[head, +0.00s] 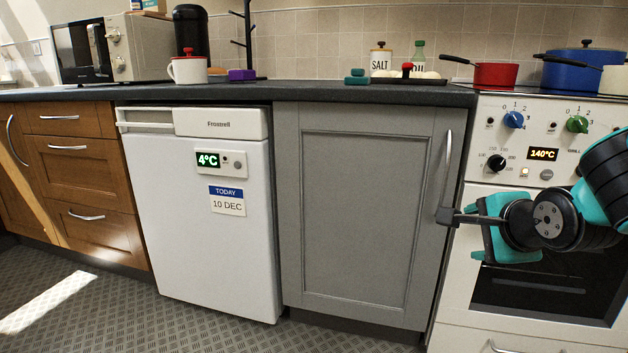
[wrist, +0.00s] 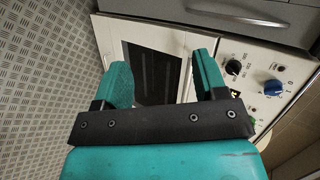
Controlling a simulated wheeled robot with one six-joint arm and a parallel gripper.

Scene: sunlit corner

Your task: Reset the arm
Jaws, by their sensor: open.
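My arm reaches in from the right in the head view, with teal and black links. My gripper (head: 468,217) is in front of the white oven and near the vertical handle of the grey cupboard door. Whether it touches that handle cannot be told. In the wrist view my gripper (wrist: 165,85) shows two teal fingers spread wide apart, with nothing held between them. The oven (wrist: 140,35) with its dark door window lies beyond the fingers.
The grey cupboard (head: 365,200) is closed, its handle (head: 447,165) close to my gripper. A white fridge (head: 205,260) stands left. On the worktop are a red pan (head: 495,76), a blue pot (head: 583,70) and a mug (head: 188,70). The floor (head: 150,315) is clear.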

